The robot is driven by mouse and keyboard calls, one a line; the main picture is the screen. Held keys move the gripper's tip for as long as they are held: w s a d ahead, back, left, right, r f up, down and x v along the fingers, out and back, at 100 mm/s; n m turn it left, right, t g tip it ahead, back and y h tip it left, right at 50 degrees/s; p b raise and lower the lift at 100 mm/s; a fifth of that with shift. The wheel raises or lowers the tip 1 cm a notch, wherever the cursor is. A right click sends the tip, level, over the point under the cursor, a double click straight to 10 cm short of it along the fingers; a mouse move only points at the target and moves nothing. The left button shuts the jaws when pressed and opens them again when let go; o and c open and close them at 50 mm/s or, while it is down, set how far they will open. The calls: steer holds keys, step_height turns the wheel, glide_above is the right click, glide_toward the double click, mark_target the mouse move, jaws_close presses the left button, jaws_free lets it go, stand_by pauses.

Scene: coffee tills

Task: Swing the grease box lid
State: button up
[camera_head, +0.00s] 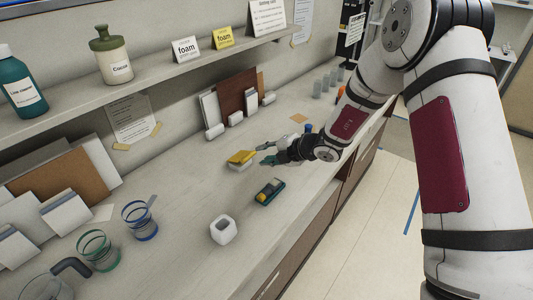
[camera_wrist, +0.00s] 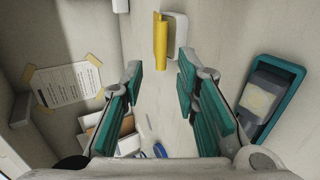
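A small white box with a yellow lid, which looks like the grease box (camera_head: 238,167), sits on the counter. Its yellow lid (camera_head: 241,156) looks tilted up, but the exact angle is unclear. In the wrist view the lid (camera_wrist: 160,41) shows as a narrow yellow strip beside the white box (camera_wrist: 178,36). My gripper (camera_head: 266,153) is just right of the box in the head view, apart from it. In the wrist view my gripper (camera_wrist: 158,69) is open with teal fingers apart and nothing between them; the lid is beyond the fingertips.
A teal tray (camera_head: 267,198) holding a dark and yellow item lies near the gripper. A white open-topped holder (camera_head: 223,231) and glasses with green (camera_head: 97,250) and blue (camera_head: 139,221) rims stand nearer. Boards (camera_head: 237,92) lean on the wall below a shelf (camera_head: 180,72).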

mark_target(250, 157)
steer(key=b+x, duration=0.4)
steer(key=x, duration=0.4)
steer(key=shift+d+f, duration=0.1)
steer(key=shift+d, duration=0.05)
steer(key=shift+w+f, duration=0.1)
steer(key=shift+w, duration=0.05)
steer(key=shift+c, duration=0.5)
jaws_close()
